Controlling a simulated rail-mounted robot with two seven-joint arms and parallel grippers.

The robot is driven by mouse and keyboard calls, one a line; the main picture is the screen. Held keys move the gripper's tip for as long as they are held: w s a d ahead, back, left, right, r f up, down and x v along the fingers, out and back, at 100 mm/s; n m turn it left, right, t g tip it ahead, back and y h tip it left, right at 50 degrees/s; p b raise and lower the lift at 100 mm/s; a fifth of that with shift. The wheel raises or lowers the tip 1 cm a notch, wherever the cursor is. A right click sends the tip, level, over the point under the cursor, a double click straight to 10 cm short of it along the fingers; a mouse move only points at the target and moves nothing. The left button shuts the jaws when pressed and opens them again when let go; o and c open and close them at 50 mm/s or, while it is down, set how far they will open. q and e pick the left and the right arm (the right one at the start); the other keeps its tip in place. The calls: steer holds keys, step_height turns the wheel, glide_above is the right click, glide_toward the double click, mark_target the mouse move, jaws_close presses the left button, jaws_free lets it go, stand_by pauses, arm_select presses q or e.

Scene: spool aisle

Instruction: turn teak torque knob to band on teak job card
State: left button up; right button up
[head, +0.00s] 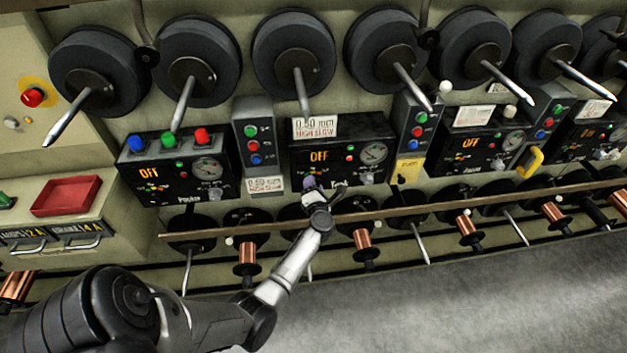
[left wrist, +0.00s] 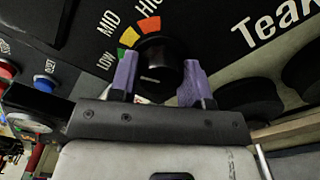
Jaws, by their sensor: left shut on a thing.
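The teak torque knob (left wrist: 158,66) is round and black with a pale mark near its lower edge in the left wrist view. A scale of green LOW, yellow MID and orange-red HIGH bands (left wrist: 128,37) curves around its upper left. "Teak" is printed to the right. My left gripper (left wrist: 155,82) is shut on the knob, one purple finger on each side. In the head view my left gripper (head: 312,183) is at the lower edge of the black teak panel (head: 340,150) and hides the knob. A white card (head: 316,127) above this panel seems to read "0.50 mm HIGH SLOW". My right gripper is out of view.
The panel display (head: 319,156) reads OFF. A grey button box (head: 257,135) stands to its left, another (head: 412,130) to its right. Long spindles (head: 301,92) jut out above. A brown rail (head: 390,212) and copper spools (head: 246,250) lie below.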

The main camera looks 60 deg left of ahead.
arm_select(q)
steer(key=m+p, duration=0.1)
steer(key=m, duration=0.1)
steer(key=m+p, duration=0.1)
steer(key=shift+r+m+p, duration=0.2)
steer(key=shift+m+p, duration=0.15)
steer(key=shift+m, duration=0.05)
steer(key=m+p, duration=0.1)
steer(key=m, duration=0.1)
steer(key=shift+m+p, duration=0.3)
steer(key=m+p, duration=0.1)
steer(key=m, duration=0.2)
steer(key=shift+p, duration=0.35)
steer(key=shift+m, duration=0.5)
steer(key=shift+f+m, duration=0.1)
steer(key=shift+m, duration=0.2)
steer(key=o, duration=0.9)
